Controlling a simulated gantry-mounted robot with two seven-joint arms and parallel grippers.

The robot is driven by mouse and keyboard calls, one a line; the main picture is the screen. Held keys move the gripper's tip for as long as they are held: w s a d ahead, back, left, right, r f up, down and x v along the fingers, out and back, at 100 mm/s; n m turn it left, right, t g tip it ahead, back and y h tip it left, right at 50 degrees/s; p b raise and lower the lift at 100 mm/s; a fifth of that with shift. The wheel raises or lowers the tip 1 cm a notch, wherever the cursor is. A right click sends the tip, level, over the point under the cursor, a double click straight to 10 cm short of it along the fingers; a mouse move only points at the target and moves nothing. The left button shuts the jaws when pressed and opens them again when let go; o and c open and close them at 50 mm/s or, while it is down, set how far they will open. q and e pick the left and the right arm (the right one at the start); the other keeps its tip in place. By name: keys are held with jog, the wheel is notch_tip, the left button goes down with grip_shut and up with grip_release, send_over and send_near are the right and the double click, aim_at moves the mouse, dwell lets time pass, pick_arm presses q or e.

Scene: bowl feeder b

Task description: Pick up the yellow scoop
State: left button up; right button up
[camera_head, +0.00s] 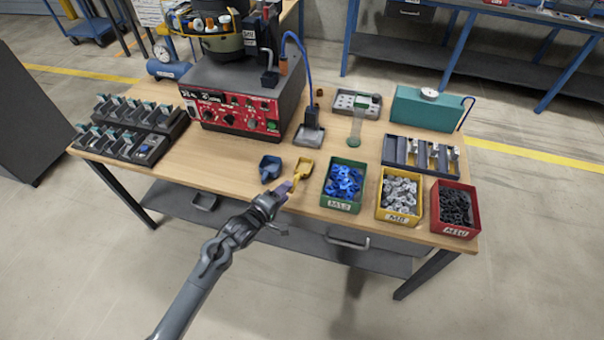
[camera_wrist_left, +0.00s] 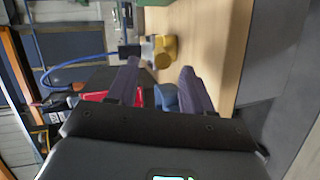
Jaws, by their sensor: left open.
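The yellow scoop (camera_head: 304,166) lies near the front edge of the wooden table, left of the green bin. My left gripper (camera_head: 287,189) is at the table's front edge by the scoop's handle end, and partly overlaps it in the head view. In the left wrist view the gripper (camera_wrist_left: 160,67) is open with nothing held between its fingers. The yellow scoop (camera_wrist_left: 166,46) shows there just beyond the fingertips, and contact cannot be told. My right gripper is in neither view.
A blue scoop (camera_head: 269,166) lies just left of the yellow one. Green (camera_head: 341,207), yellow (camera_head: 397,219) and red bins (camera_head: 455,234) of small parts stand to the right. The red control panel (camera_head: 232,113) of a feeder is behind. Some bare tabletop (camera_head: 215,160) lies left of the scoops.

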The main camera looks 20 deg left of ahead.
aim_at(294, 182)
pick_arm(q)
jog(key=shift+w+d+f, duration=0.1)
jog(key=shift+w+f, duration=0.05)
jog(key=shift+w, duration=0.25)
jog(key=shift+w+d+f, duration=0.1)
jog(key=shift+w+f, duration=0.1)
jog(key=b+x, duration=0.2)
jog(key=x, duration=0.2)
jog(key=shift+w, duration=0.45)
grip_shut()
jog(key=shift+r, duration=0.25)
